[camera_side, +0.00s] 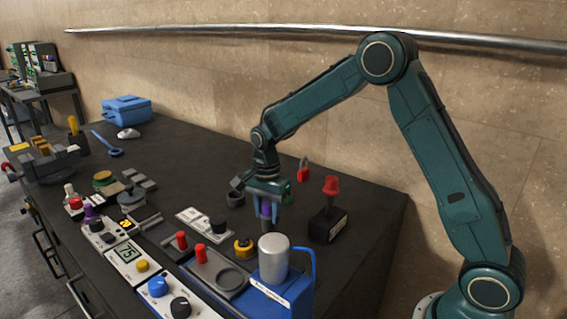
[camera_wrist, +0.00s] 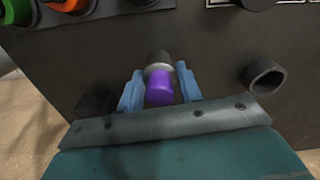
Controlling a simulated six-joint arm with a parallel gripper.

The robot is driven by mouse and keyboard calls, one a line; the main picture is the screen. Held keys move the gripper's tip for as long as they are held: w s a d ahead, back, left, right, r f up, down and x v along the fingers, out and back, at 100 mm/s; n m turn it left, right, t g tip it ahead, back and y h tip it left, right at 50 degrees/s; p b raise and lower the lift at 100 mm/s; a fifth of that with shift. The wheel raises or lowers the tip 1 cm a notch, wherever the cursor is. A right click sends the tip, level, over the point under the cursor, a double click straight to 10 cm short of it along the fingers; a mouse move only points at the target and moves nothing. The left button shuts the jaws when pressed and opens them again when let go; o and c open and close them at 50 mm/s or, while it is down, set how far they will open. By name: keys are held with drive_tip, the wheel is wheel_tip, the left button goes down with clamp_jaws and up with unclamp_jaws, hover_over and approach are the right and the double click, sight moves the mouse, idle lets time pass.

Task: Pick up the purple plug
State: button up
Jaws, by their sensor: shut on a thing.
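The purple plug (camera_wrist: 159,88) is between the two blue fingers of my gripper (camera_wrist: 160,90) in the wrist view. A grey collar or tip shows at its far end. The fingers are shut on it, one on each side. In the side view my gripper (camera_side: 265,212) points down over the dark bench, and a bit of the purple plug (camera_side: 266,210) shows between its fingers. I cannot tell whether the plug's lower end touches the bench or is lifted clear.
A black box with a red knob (camera_side: 331,187) stands right of my gripper. A grey cylinder on a blue base (camera_side: 274,257) stands in front. A dark ring (camera_wrist: 265,77) lies to the right in the wrist view. The bench behind is mostly clear.

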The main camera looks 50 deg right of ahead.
wheel_tip(320, 180, up, 20)
idle(0.6)
drive_tip(key=shift+d+f, duration=0.1)
idle(0.4)
